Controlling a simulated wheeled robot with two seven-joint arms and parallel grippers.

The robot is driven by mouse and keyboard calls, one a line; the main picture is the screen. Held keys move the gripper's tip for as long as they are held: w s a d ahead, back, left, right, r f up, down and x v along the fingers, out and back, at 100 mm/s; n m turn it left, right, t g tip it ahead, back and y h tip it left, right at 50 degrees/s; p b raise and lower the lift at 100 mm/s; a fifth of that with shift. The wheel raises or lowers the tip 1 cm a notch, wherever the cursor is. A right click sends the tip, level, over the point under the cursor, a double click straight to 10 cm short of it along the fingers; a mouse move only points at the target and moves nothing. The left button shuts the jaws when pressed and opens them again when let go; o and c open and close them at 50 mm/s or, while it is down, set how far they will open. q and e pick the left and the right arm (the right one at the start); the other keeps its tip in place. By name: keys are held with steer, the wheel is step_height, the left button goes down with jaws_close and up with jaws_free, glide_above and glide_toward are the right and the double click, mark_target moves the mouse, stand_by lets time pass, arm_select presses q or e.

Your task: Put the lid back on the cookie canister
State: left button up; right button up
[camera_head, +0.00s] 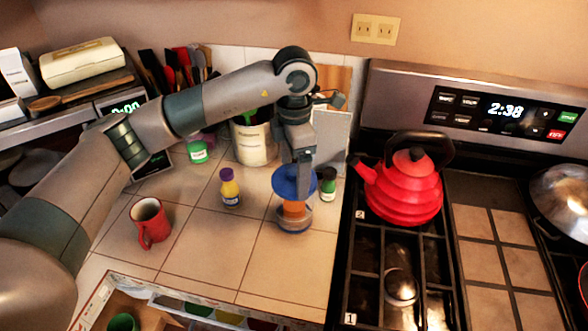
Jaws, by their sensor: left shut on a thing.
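The cookie canister (295,224) is a clear jar with orange-brown contents, standing upright on the tiled counter left of the stove. The blue round lid (288,186) is directly over the canister's mouth and hides it. I cannot tell whether the lid touches the rim or is a little above it. My left gripper (303,170) points down from above and is shut on the lid. My right gripper is not in view.
A red mug (150,222) is farther left. A red kettle (408,186) sits on the stove. The counter front is clear above an open drawer.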

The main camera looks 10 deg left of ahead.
arm_select(q)
steer(key=shift+f, duration=0.15)
steer(key=shift+f, duration=1)
steer(key=shift+f+b, duration=0.4)
steer(key=shift+f, duration=0.75)
steer(key=shift+f+b, duration=0.7)
steer(key=shift+b, duration=0.3)
steer(key=shift+f, duration=0.15)
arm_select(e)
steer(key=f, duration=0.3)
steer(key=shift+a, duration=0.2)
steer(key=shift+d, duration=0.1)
arm_select(q)
steer(key=shift+b, duration=0.45)
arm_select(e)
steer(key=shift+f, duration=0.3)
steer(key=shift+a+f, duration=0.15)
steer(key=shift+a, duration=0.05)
